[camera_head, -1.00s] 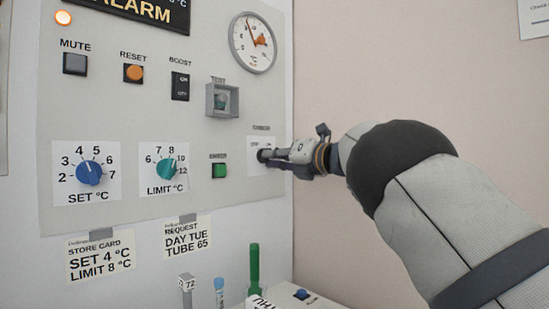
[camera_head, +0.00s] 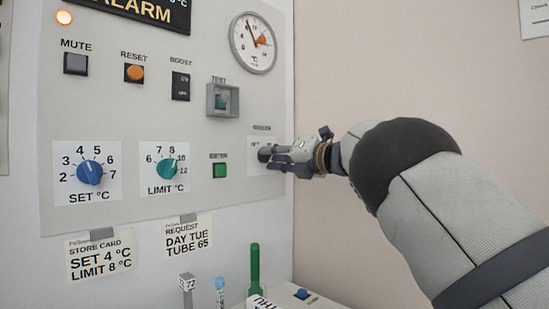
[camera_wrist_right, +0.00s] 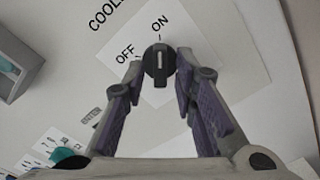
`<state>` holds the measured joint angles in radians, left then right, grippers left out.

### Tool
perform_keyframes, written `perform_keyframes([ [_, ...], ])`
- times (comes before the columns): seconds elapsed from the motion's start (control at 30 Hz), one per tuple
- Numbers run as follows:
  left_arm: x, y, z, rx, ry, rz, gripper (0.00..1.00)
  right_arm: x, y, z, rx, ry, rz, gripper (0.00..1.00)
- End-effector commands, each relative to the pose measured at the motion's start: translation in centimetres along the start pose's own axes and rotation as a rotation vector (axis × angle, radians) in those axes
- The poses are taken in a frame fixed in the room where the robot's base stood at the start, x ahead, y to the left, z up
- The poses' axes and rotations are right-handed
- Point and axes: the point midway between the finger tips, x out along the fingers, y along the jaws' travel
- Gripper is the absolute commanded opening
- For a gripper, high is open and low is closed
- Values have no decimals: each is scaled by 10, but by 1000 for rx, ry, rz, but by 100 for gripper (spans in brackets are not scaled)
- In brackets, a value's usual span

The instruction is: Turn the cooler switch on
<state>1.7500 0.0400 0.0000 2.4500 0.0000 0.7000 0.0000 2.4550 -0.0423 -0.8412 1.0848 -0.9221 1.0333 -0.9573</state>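The cooler switch (camera_wrist_right: 159,64) is a round black knob with a white pointer line, on a white plate marked OFF and ON in the right wrist view. Its line points up towards ON. My right gripper (camera_wrist_right: 160,68) has its two purple-grey fingers apart, one on each side of the knob; whether the tips touch it I cannot tell. In the head view the right gripper (camera_head: 276,159) is at the panel's right edge and partly covers the switch plate (camera_head: 254,143). My left gripper is not in view.
The green button (camera_head: 219,171) and the LIMIT dial (camera_head: 166,169) are left of the switch. The grey test recess (camera_head: 222,100) and gauge (camera_head: 253,43) are above. A green tube (camera_head: 255,268) stands below. Free room lies right of the panel, around my arm.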

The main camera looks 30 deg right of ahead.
Motion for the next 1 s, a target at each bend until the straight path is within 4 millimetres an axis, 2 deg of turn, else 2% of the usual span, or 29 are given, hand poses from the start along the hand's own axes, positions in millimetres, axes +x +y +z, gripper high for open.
perform_keyframes([
  [0.33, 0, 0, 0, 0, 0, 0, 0, -6, 0, 0, 0, 0, 0, 31],
  [0.43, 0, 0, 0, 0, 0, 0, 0, -25, 0, 1, 2, -2, -2, 31],
  [0.7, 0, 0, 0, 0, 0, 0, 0, -96, 0, 1, 1, -3, -1, 31],
  [0.83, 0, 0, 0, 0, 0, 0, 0, -114, 0, 0, 0, 0, -1, 31],
  [1.0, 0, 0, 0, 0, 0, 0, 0, -121, 0, 0, -1, 0, 0, 31],
])
